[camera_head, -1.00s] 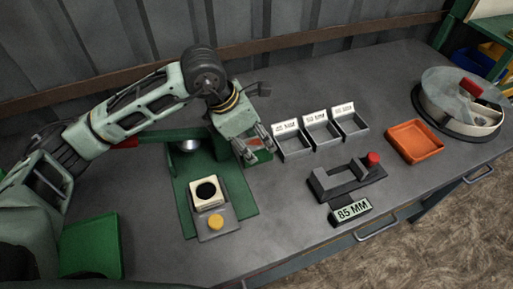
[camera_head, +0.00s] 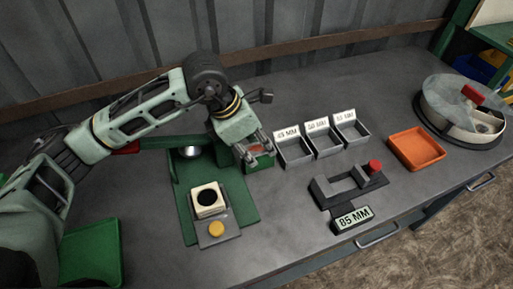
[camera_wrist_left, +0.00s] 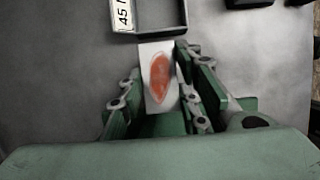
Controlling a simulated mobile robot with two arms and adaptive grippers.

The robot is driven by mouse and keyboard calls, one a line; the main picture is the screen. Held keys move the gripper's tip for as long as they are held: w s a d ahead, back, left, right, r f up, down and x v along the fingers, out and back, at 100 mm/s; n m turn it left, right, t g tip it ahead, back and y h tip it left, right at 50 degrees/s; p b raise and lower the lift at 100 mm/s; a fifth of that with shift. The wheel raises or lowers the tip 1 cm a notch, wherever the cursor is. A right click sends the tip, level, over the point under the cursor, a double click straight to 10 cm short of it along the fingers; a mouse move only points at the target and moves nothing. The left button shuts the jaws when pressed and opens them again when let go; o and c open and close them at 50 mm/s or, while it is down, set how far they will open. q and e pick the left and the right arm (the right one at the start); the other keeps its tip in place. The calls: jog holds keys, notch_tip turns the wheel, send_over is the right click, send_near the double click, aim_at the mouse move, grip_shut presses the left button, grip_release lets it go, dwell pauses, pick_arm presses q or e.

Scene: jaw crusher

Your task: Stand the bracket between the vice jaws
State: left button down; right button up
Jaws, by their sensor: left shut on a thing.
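My left gripper (camera_head: 258,152) is shut on a pale flat piece with an orange-red oval patch (camera_wrist_left: 160,78), with one finger on each side of it. I take this piece for the bracket; its full shape is hidden by the fingers. In the head view its orange-red part (camera_head: 256,149) shows between the fingertips, just left of the small bins. What I take for the vice (camera_head: 345,185) is the dark grey block with upright jaws and a gap, to the right and nearer the front. Its gap looks empty. My right gripper is not in view.
Three labelled grey bins (camera_head: 322,139) stand right of the gripper; one (camera_wrist_left: 150,15) is close ahead in the wrist view. An 85 MM sign (camera_head: 352,213) fronts the vice. An orange tray (camera_head: 417,148) and round container (camera_head: 462,112) are farther right. A green press-like fixture (camera_head: 240,205) is below.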

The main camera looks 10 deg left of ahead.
aim_at(256, 148)
pick_arm(q)
notch_tip(256, 148, up, 5)
jog(key=shift+d+f+p, duration=0.1)
jog(key=shift+p, duration=0.9)
jog(key=s+d+r+p, duration=0.1)
jog(key=s+d+r, duration=0.1)
jog(key=d, duration=0.3)
jog(key=s+d+r+p, duration=0.1)
jog(key=s+d+r, duration=0.1)
jog(key=d+r, duration=0.2)
jog(key=shift+d, duration=0.95)
